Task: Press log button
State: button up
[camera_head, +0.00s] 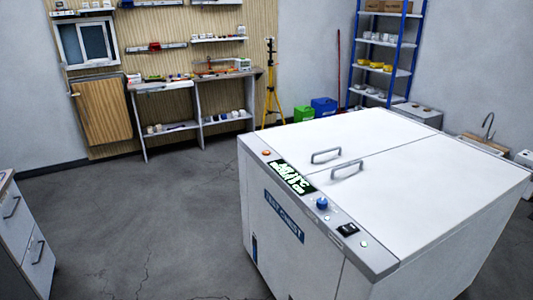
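A large white chest labelled "TEST CHEST" (430,168) stands at the right. A control strip (384,261) runs along its near left top edge. On the strip are an orange button (266,153), a black display with blurred glowing text (291,177), a blue knob (322,203), a black rocker-like switch (347,229) and a small round pale green button (364,243). I cannot read which one is marked log. My gripper is not in view.
Two grey handles (347,170) rise from the chest's shut lids. Open grey floor (160,220) lies left of the chest. A white drawer cabinet (24,245) stands at the lower left. A workbench (190,85), yellow tripod (270,85) and blue shelf rack (388,50) stand at the back.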

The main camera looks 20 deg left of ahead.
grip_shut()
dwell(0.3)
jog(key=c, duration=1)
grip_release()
